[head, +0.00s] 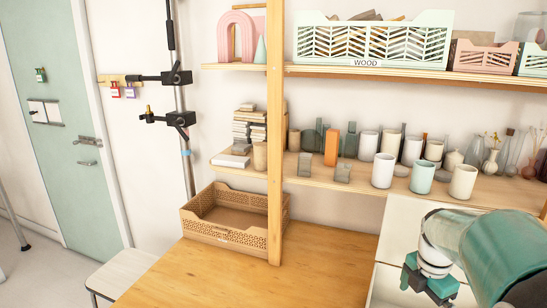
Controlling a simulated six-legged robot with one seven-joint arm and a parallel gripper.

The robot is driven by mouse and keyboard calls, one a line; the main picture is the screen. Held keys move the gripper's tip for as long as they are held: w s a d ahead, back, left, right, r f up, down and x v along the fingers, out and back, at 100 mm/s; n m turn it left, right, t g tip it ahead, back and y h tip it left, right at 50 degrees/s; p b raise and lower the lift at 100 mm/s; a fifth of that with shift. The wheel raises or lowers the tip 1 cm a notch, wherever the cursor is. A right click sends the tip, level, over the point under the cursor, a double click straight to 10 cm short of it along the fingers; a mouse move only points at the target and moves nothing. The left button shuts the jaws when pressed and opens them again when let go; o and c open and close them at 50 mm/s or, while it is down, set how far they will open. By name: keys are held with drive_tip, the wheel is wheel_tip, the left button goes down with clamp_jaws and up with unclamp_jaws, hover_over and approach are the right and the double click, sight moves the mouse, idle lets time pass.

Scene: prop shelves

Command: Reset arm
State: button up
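My arm (490,255), teal and white, reaches in from the lower right corner. My gripper (428,284), dark with teal parts, is at its end, low in the picture in front of the white surface. The fingers are small and partly hidden, so I cannot tell whether they are open or shut. I see no object clearly held in it.
A wooden worktop (250,275) carries a brown crate (228,237) beside a wooden post (275,130). Shelves behind hold cups (383,170), vases (492,160) and a mint crate (375,40). A white surface (405,235) lies near my gripper. A green door (65,130) stands left.

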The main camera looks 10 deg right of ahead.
drive_tip(key=s+a+r+m+t, duration=0.1)
drive_tip(key=s+a+r+m, duration=0.1)
drive_tip(key=a+m, duration=0.4)
drive_tip(key=s+a+r+m+t, duration=0.2)
drive_tip(key=a+m, duration=0.5)
drive_tip(key=a, duration=0.4)
drive_tip(key=s+a+r+m+t+y, duration=0.1)
drive_tip(key=s+a+r+m+t, duration=0.1)
drive_tip(key=s+a+m, duration=0.3)
drive_tip(key=a+r+m, duration=0.1)
drive_tip(key=a, duration=0.2)
drive_tip(key=shift+s+a+r+m, duration=0.25)
drive_tip(key=shift+a+r+m, duration=0.05)
drive_tip(key=shift+r, duration=0.05)
